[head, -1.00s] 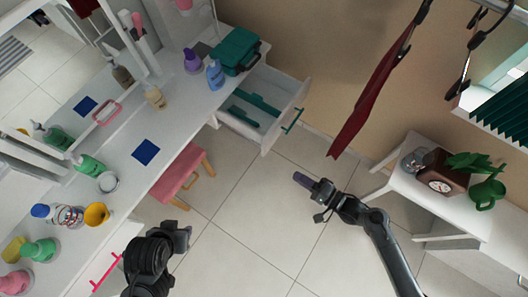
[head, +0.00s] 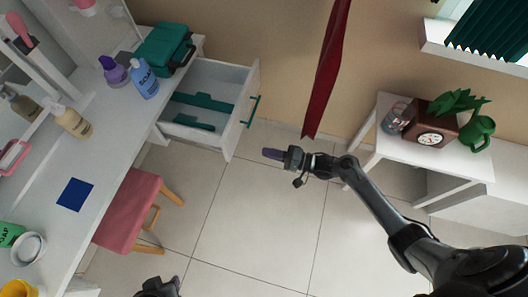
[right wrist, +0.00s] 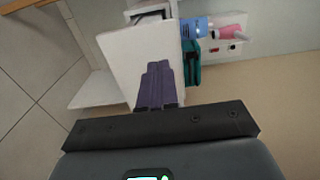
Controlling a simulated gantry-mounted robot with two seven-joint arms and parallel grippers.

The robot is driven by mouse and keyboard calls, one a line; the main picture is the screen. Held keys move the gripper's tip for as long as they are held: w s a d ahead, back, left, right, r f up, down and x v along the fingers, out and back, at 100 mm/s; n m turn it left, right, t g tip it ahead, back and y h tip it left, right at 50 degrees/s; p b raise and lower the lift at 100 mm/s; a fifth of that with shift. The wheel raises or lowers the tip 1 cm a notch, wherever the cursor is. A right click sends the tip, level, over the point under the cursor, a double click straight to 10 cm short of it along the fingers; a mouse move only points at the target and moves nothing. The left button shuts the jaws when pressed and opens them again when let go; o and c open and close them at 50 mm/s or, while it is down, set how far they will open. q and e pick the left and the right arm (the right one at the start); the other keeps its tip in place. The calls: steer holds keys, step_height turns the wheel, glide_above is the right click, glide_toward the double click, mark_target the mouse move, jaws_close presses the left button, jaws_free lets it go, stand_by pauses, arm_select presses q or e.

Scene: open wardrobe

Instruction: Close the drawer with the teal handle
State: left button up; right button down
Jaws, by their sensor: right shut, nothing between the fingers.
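The white drawer (head: 232,77) with the teal handle (head: 252,111) stands pulled out from the white dressing table; teal pieces lie inside it. My right gripper (head: 272,154) is shut and empty, a little in front of and right of the drawer front, apart from it in the head view. In the right wrist view its purple fingers (right wrist: 157,85) point at the white drawer front (right wrist: 125,65); the handle cannot be made out there. A part of my left arm's end (head: 158,287) shows at the bottom edge; its fingers cannot be made out.
The dressing table (head: 115,140) holds bottles and a teal case (head: 165,48). A pink stool (head: 130,210) stands below. A red garment (head: 325,75) hangs behind my right gripper. A white side table (head: 435,155) stands right. Tiled floor between is clear.

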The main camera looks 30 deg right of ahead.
mark_target(228, 142)
steer(key=b+x, duration=0.3)
steer(key=x, duration=0.8)
steer(key=shift+w+a+f+b, duration=0.1)
steer(key=shift+w+a+b, duration=0.2)
steer(key=shift+b, duration=0.1)
steer(key=shift+w+a, duration=0.2)
steer(key=shift+a, duration=0.05)
steer(key=shift+w, duration=0.1)
